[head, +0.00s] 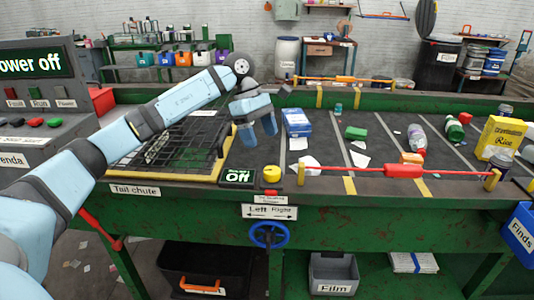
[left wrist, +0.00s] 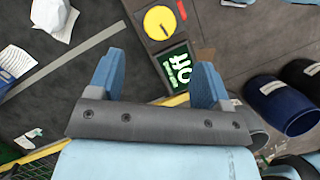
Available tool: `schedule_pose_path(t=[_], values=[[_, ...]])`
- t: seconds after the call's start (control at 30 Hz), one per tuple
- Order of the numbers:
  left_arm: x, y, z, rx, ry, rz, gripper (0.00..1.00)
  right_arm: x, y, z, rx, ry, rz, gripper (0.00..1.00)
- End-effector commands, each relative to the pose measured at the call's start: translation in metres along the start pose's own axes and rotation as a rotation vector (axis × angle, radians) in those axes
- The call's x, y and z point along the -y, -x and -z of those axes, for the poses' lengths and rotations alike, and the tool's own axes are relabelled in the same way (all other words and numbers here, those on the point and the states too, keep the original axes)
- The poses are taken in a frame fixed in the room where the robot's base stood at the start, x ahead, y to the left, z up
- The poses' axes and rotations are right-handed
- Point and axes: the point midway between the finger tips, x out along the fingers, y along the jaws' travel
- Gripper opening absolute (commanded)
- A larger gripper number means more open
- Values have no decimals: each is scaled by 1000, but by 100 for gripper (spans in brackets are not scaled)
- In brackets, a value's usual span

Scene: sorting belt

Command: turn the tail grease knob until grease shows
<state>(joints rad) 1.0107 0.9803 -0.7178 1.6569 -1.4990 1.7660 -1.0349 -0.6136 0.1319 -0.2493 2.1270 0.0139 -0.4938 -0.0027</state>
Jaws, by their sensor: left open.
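My right gripper is not in view.
A red-handled bar (head: 403,171) runs along the front edge right of the knob. A blue box (head: 297,123) and scattered packages lie on the belt. A black grid (head: 170,145) lies left of the gripper. A blue handwheel (head: 269,235) is below the Left Right sign.

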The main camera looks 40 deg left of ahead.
Motion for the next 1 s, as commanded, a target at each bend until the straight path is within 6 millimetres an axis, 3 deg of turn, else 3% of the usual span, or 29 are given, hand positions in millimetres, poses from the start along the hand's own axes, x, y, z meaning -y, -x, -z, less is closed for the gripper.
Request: schedule_pose_path(t=[0.1, 0.3, 1.0], values=[[0, 23, 0, 1, 0, -2, 72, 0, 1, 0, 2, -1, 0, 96], [0, 41, 0, 1, -1, 0, 72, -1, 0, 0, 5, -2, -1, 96], [0, 44, 0, 0, 0, 1, 72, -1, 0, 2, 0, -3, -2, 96]])
